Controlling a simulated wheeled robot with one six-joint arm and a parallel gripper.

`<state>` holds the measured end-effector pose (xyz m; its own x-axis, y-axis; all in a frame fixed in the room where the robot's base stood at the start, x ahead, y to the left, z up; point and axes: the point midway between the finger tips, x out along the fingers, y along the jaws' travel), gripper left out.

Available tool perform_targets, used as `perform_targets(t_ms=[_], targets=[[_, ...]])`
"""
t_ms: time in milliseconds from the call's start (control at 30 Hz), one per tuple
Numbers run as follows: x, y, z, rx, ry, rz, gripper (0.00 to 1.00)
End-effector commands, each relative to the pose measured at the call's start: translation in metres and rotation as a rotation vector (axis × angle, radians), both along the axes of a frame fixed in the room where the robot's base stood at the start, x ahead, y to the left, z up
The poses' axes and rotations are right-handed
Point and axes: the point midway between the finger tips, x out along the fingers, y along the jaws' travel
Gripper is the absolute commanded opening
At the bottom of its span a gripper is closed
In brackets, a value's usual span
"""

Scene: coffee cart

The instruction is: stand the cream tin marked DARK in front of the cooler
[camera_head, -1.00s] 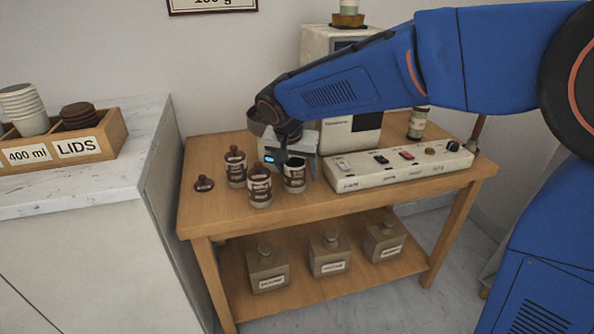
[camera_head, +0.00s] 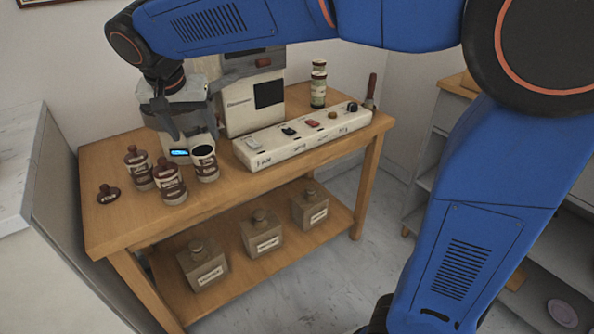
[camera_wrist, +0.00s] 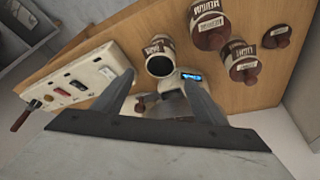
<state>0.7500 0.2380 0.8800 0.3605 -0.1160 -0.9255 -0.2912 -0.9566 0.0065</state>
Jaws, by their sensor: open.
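Three cream tins with brown bands stand at the table's left. The open-topped tin (camera_head: 205,163), its dark inside showing, is nearest the small blue display; its wrist-view label (camera_wrist: 158,47) seems to read DARK. A lidded tin marked MEDIUM (camera_wrist: 208,24) and one marked LIGHT (camera_wrist: 241,58) stand beside it; a loose brown lid (camera_head: 108,193) lies to their left. My gripper (camera_head: 172,125) is open and empty, above the grey device behind the open tin. In the wrist view its fingers (camera_wrist: 158,88) are spread below that tin, apart from it. I cannot tell which machine is the cooler.
A cream machine (camera_head: 240,106) stands at the back, with a long switch panel (camera_head: 300,138) before it. A green-banded jar (camera_head: 318,88) stands behind the panel. Several square canisters (camera_head: 262,236) sit on the lower shelf. The table's front left edge has bare wood.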

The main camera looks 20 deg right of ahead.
Motion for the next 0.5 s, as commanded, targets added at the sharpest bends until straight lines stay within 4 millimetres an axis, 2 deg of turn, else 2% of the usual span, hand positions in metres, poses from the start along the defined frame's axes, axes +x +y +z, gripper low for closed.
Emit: perform_targets(t_ms=[67,167,267,367,500], targets=[[-0.001,-0.003,0.000,0.001,0.001,0.000,0.65],[-0.005,-0.021,0.002,0.002,0.005,0.008,0.65],[-0.016,-0.055,0.001,0.006,0.015,0.024,0.65],[-0.033,-0.098,-0.001,0.009,0.027,0.050,0.65],[-0.064,-0.153,-0.009,0.014,0.037,0.092,0.65]])
